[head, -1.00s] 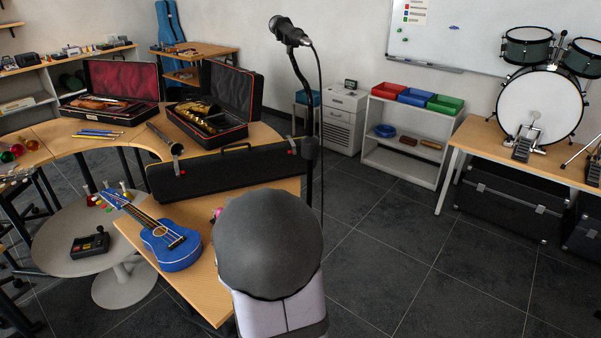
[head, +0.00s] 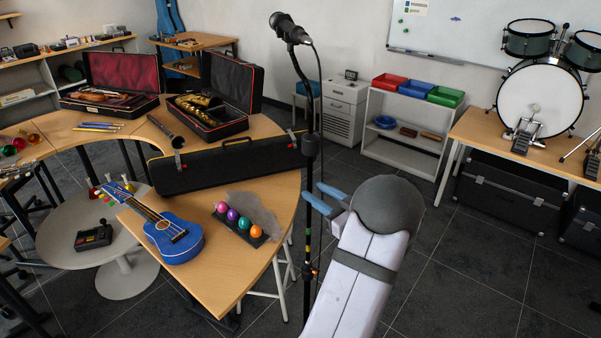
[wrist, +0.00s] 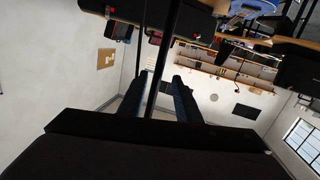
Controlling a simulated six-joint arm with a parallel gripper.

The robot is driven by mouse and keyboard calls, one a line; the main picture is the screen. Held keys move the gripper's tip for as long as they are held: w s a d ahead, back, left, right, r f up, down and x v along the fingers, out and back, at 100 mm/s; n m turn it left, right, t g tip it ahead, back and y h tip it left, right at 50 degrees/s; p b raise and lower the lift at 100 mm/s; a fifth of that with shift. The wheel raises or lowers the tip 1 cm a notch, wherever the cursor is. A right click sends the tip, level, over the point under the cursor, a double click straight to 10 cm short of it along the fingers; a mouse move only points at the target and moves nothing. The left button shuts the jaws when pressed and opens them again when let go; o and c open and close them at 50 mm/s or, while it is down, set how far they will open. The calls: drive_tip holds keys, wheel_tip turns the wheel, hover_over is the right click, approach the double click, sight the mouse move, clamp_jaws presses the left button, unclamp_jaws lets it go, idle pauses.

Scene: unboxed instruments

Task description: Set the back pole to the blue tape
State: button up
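A black microphone stand stands on the floor, its upright pole (head: 309,172) thin and dark. A thicker black collar (head: 310,146) sits on it, with the microphone (head: 288,27) on a boom above. Small coloured bands show lower on the pole, green and yellow among them; I cannot make out a blue one. My gripper (head: 311,190) has its two blue fingers apart at the pole, below the collar. In the wrist view the pole (wrist: 168,50) runs between the open fingers (wrist: 161,76). I see a gap on both sides; contact is not clear.
The curved wooden table left of the stand holds a blue ukulele (head: 173,238), a tray of coloured eggs (head: 241,228) and a long black case (head: 220,167). A cable (head: 321,100) hangs beside the pole.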

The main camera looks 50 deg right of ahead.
drive_tip(key=w+d+r+t+p, duration=0.1)
drive_tip(key=w+d+r+p, duration=0.1)
drive_tip(key=w, duration=0.6)
drive_tip(key=shift+r+m+p, duration=0.4)
drive_tip(key=shift+p, duration=0.1)
clamp_jaws()
